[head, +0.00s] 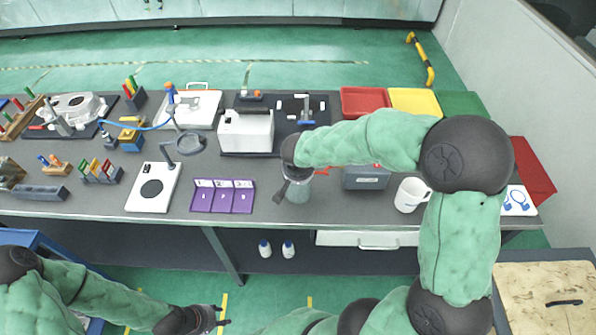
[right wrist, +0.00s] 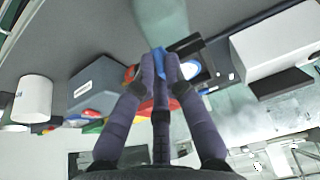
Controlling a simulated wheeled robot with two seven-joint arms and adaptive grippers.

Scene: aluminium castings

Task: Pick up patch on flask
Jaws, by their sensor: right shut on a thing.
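My right gripper (head: 283,190) is low over the dark table, in front of a clear glass vessel (head: 299,192) that is partly covered by my wrist. I cannot make out a patch in the head view. My left gripper (head: 221,316) is empty, fingers apart, low in front of the table.
A purple numbered tray (head: 222,209) and a white board with a black disc (head: 152,188) lie left of the vessel. A grey box (head: 366,178) and a white mug (head: 411,195) stand right. A white box (head: 246,130) and red bin (head: 364,101) are behind.

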